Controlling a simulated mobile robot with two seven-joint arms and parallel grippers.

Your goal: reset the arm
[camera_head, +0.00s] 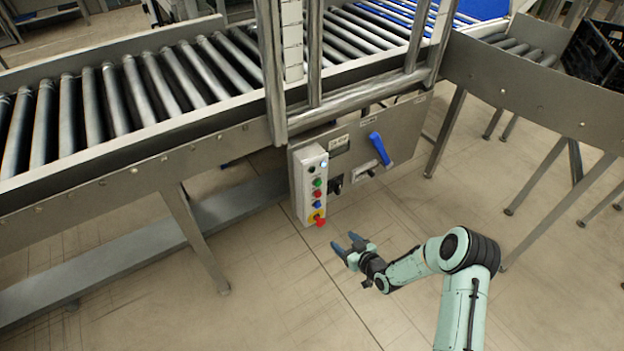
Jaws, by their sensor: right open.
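My right gripper (349,245) is open and empty. Its dark fingers point up and left, in front of and below the control box. My mint-green right arm (440,262) comes in from the bottom right and bends toward the middle at a dark joint. The gripper appears apart from the control box. My left gripper is not in view.
A control box (311,174) with coloured buttons and a red knob hangs on the conveyor frame. A blue handle (379,148) is right of it. A roller conveyor (150,125) crosses the back; a curved section (530,90) bounds the right. Tiled floor (270,290) is clear.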

